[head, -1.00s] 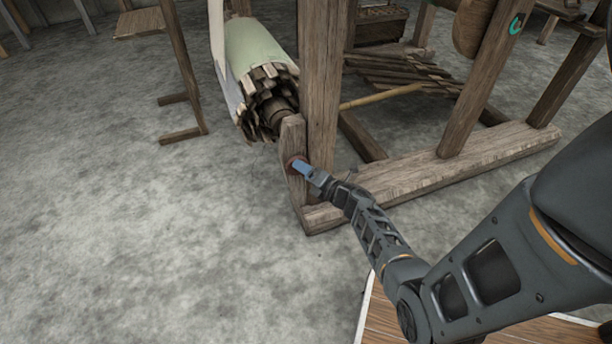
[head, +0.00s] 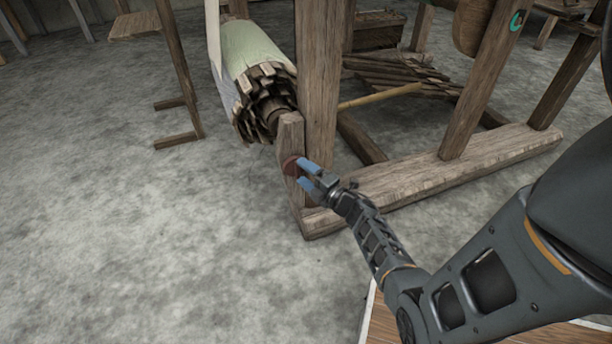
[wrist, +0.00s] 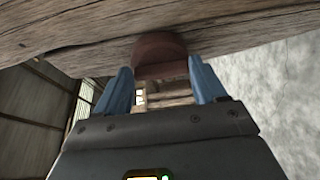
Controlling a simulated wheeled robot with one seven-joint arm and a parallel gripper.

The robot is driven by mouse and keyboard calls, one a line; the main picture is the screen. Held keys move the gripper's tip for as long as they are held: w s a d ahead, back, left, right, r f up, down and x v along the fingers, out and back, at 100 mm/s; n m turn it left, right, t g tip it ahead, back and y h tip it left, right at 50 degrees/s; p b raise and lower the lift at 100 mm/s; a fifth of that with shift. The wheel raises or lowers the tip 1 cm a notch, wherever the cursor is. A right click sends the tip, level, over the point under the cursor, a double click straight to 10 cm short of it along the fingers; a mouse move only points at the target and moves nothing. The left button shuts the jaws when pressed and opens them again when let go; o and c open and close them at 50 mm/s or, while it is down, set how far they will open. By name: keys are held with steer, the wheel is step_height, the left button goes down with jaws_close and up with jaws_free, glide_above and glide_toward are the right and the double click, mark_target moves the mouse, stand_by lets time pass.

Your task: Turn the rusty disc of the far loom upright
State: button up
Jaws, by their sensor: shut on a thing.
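The rusty disc (head: 289,166) is a small reddish-brown piece on the short upright board at the near end of the loom's beam. In the wrist view the disc (wrist: 161,50) lies between the two blue fingers, against the wooden board. My gripper (head: 306,175) is shut on it, one finger on either side. In the head view the fingers show one above the other and partly cover the disc. I cannot tell its exact tilt.
The loom's thick post (head: 322,90) stands just behind the board, and its foot beam (head: 440,165) runs to the right. A slatted roller with pale cloth (head: 250,50) is above left. Bare floor (head: 130,250) lies left.

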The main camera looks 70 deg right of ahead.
steer(key=shift+f, duration=0.1)
steer(key=o, duration=1)
steer(key=shift+o, duration=0.2)
steer(key=p+v, duration=0.2)
steer(key=v, duration=0.5)
steer(key=shift+s+a, duration=0.15)
steer(key=shift+s, duration=0.25)
steer(key=s+a+r+m+y, duration=0.35)
steer(key=a+r, duration=0.45)
steer(key=a, duration=0.4)
steer(key=s+a+r+m+g+y, duration=0.15)
steer(key=s+a+r+m, duration=0.35)
steer(key=a+r, duration=0.55)
steer(key=s+a+r+m+t+y, duration=0.1)
steer(key=s+a+r+m+y, duration=0.45)
steer(key=a, duration=0.85)
step_height(320, 180, up, 32)
steer(key=n+h+p, duration=0.1)
steer(key=h+p, duration=0.1)
steer(key=p, duration=2.9)
steer(key=shift+w+r+n+g, duration=0.2)
steer(key=shift+n+g, duration=0.1)
steer(key=shift+g, duration=0.05)
